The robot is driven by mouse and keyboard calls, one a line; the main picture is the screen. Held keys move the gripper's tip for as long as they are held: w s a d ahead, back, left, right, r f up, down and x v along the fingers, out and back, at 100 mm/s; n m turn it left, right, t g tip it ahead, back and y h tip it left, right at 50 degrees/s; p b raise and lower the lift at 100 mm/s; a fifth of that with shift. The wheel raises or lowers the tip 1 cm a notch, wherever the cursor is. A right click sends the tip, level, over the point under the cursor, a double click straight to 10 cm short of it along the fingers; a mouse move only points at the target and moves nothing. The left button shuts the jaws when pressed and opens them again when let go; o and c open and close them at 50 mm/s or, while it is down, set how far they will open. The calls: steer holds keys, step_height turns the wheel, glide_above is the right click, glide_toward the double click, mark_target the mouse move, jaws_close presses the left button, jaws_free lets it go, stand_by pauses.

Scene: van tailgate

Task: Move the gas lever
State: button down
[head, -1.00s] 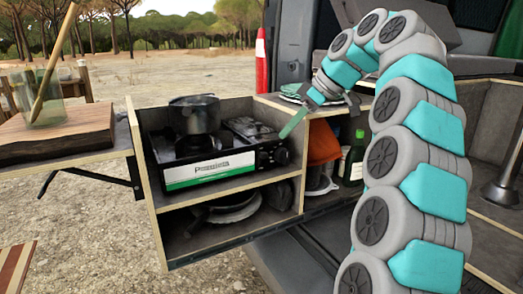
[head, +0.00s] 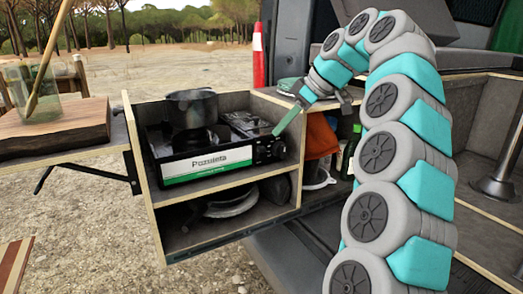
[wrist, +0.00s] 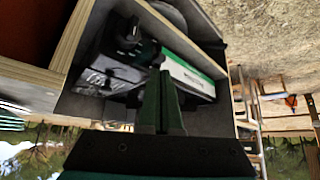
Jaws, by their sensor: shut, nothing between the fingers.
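The portable gas stove (head: 205,165) sits on the upper shelf of the pull-out box, its white and green front facing me. Its dark control knob (head: 279,149) is at the right end of the front. The gas lever cannot be told apart clearly from the dark parts there. My gripper (head: 277,132) reaches in from the right, its green fingers pointing down just above the knob. In the wrist view, my gripper (wrist: 161,70) is shut and empty in front of the stove front (wrist: 188,73), beside the knob (wrist: 128,36). Whether it touches the stove cannot be told.
A dark pot (head: 191,108) stands on the stove. The box's wooden right wall (head: 301,145) is close to my fingers. A dark green bottle (head: 350,152) and an orange cloth (head: 321,137) are right of it. Pans (head: 232,200) lie on the lower shelf.

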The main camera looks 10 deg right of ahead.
mark_target(265, 151)
steer(key=shift+x, duration=2.65)
steer(key=shift+f, duration=0.1)
steer(key=shift+f+b, duration=0.5)
steer(key=shift+f, duration=0.2)
steer(key=s+d, duration=0.1)
steer(key=d+r, duration=0.1)
steer(key=shift+s+d, duration=0.3)
steer(key=shift+s, duration=0.05)
steer(key=shift+r, duration=0.1)
